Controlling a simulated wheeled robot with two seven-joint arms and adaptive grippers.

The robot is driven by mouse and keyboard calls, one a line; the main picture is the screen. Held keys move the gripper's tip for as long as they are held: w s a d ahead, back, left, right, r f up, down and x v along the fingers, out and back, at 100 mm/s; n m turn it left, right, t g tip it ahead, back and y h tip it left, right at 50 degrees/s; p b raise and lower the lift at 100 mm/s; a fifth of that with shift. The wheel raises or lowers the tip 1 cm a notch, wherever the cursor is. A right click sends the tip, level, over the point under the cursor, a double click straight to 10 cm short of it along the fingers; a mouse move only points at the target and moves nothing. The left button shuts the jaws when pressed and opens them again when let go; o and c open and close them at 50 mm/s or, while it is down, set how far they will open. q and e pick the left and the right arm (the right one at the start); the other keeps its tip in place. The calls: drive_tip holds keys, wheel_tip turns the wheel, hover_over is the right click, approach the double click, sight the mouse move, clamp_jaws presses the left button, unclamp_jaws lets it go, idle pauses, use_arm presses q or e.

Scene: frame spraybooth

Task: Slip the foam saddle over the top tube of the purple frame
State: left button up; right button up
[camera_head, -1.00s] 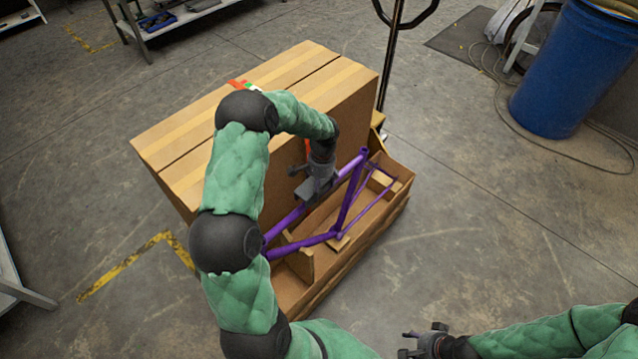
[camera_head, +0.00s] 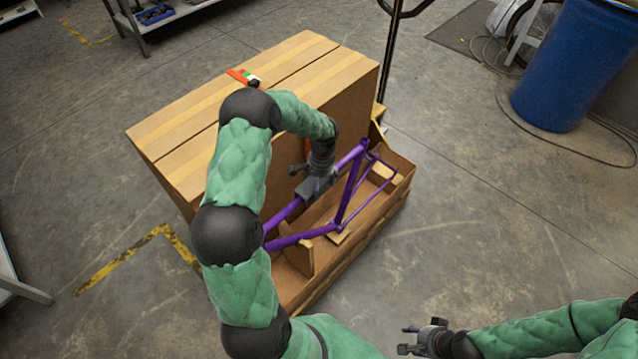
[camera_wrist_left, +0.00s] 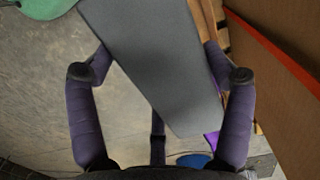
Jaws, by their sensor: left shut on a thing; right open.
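The purple frame (camera_head: 348,190) stands in an open wooden crate. Its top tube (camera_head: 285,214) runs up from lower left to upper right. My left gripper (camera_head: 313,186) is over the top tube, shut on the grey foam saddle (camera_wrist_left: 160,60). In the left wrist view the foam lies between the two fingers, and a bit of purple frame (camera_wrist_left: 213,143) shows beyond it. The foam hides part of the tube in the head view; I cannot tell whether it straddles the tube or only hovers over it. My right gripper (camera_head: 412,340) is open and empty, at the bottom, away from the frame.
A tall cardboard box (camera_head: 345,85) stands close behind the frame, with an orange item (camera_head: 242,77) on top. The crate (camera_head: 365,225) has wooden supports inside. A blue drum (camera_head: 565,75) stands at upper right. The floor right of the crate is clear.

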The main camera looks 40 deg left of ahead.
use_arm(q)
drive_tip(key=shift+f+b, duration=0.3)
drive_tip(key=shift+f, duration=0.35)
idle(0.4)
drive_tip(key=o, duration=0.7)
drive_tip(key=shift+o, duration=0.2)
drive_tip(key=shift+r, duration=0.1)
drive_tip(key=r, duration=0.8)
drive_tip(key=w+r, duration=0.1)
drive_tip(key=r, duration=0.2)
drive_tip(key=shift+d+r, duration=0.1)
drive_tip(key=shift+r, duration=0.3)
